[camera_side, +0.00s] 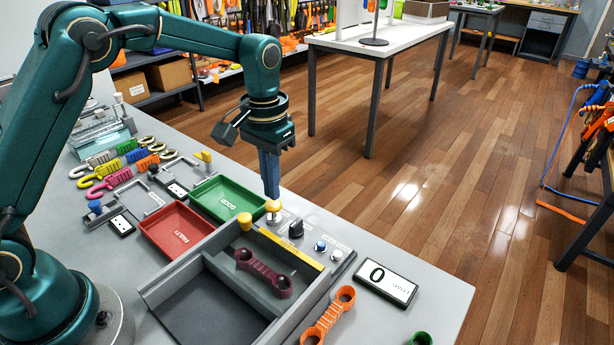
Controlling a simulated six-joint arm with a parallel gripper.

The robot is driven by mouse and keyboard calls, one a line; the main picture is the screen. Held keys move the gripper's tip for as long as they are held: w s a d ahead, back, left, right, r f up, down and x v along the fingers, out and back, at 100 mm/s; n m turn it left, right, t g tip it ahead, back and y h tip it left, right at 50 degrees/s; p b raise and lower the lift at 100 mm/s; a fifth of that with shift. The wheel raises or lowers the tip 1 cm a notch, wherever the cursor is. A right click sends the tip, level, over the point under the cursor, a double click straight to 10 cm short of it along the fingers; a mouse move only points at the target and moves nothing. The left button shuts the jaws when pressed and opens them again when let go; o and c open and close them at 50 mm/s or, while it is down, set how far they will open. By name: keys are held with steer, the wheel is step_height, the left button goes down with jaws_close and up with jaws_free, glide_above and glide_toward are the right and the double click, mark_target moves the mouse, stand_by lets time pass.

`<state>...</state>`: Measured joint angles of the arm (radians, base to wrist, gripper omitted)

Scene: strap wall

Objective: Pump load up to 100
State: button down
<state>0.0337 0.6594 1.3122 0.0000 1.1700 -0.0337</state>
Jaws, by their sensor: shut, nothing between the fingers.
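My gripper (271,194) points straight down with its fingers together and empty. Its tips are at or just above a yellow-topped plunger (273,208) on a light base at the panel's far end; I cannot tell whether they touch it. A display plate (387,283) to the right of the panel reads 0; its small label is too small to read. The panel also carries a black knob (296,229), a blue button (320,246) and a pale button (337,256). A maroon double-ringed link (264,272) lies in the grey fixture beside the panel.
A red tray (178,229) and a green tray (228,199) stand left of the plunger. A yellow peg (245,221) rises from the fixture close to it. An orange link (328,316) lies in front. Several colored straps lie at the back left.

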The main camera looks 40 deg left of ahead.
mark_target(273, 204)
steer(key=shift+f, duration=0.1)
stand_by(0.4)
steer(key=shift+f, duration=1.45)
steer(key=shift+r, duration=0.95)
